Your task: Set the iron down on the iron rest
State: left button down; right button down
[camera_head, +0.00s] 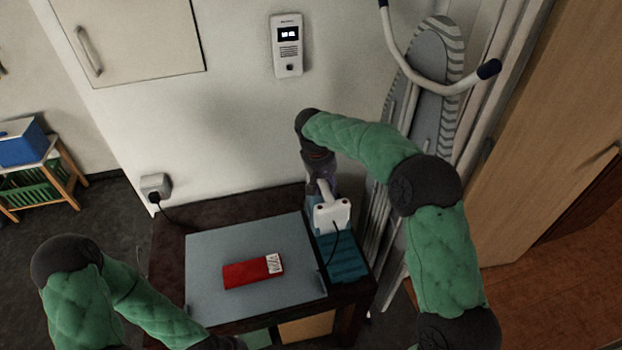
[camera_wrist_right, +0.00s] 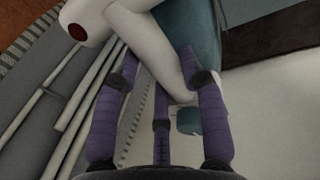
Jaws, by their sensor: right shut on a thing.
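The white iron (camera_head: 333,217) is in my right gripper (camera_head: 321,186), over the back end of the teal ridged iron rest (camera_head: 345,262) at the right of the table. In the right wrist view the purple fingers of the gripper (camera_wrist_right: 162,78) close around the white handle of the iron (camera_wrist_right: 140,28). I cannot tell whether the iron touches the rest. The iron's sole is hidden. My left arm reaches in at the bottom left, and its gripper is out of the picture.
A grey mat (camera_head: 210,262) with a red box (camera_head: 250,272) lies left of the rest on the dark table (camera_head: 168,250). The wall stands close behind. An ironing board (camera_head: 437,62) leans at the right. A dark cord hangs from the iron.

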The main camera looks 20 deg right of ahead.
jog(key=s+d+f+b, duration=0.2)
jog(key=f+b, duration=0.1)
jog(key=f, duration=0.5)
jog(key=s+d+f+b, duration=0.3)
jog(key=f, duration=0.5)
jog(key=shift+s+b, duration=0.3)
jog(key=shift+b, duration=0.1)
jog(key=shift+f, duration=0.45)
dwell(0.7)
jog(key=c, duration=0.7)
grip_release()
jog(key=shift+s, duration=0.1)
jog(key=shift+o, duration=0.2)
jog(key=v, duration=1.1)
jog(key=shift+s+r, duration=0.1)
jog(key=shift+r, duration=0.3)
jog(key=shift+s+f, duration=0.1)
